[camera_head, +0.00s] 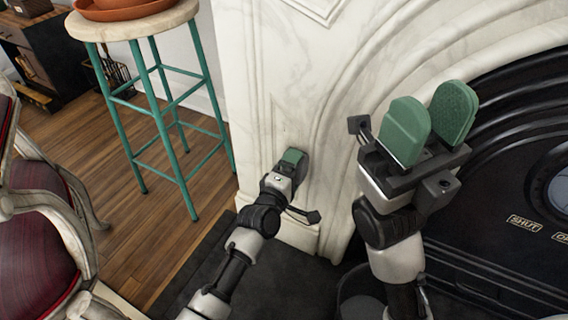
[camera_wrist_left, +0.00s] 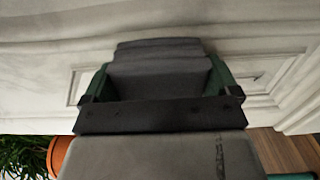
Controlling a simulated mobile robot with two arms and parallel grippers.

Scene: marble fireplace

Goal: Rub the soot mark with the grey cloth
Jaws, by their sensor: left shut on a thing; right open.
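My left gripper (camera_head: 291,160) is at the lower part of the white marble surround (camera_head: 285,60), close against it. In the left wrist view its green fingers (camera_wrist_left: 159,84) are shut on the grey cloth (camera_wrist_left: 158,53), which is folded between them and reaches forward to the marble. Whether the cloth touches the marble I cannot tell. In the head view the cloth is mostly hidden by the gripper. I cannot make out the soot mark in either view. My right gripper (camera_head: 430,115) is open and empty, raised in front of the fireplace, its green pads apart.
A black cast-iron fireplace insert (camera_head: 510,190) fills the right side. A teal stool (camera_head: 165,105) with a terracotta dish stands at upper left. A red upholstered chair (camera_head: 35,235) stands at the left edge. The wooden floor between stool and chair is clear.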

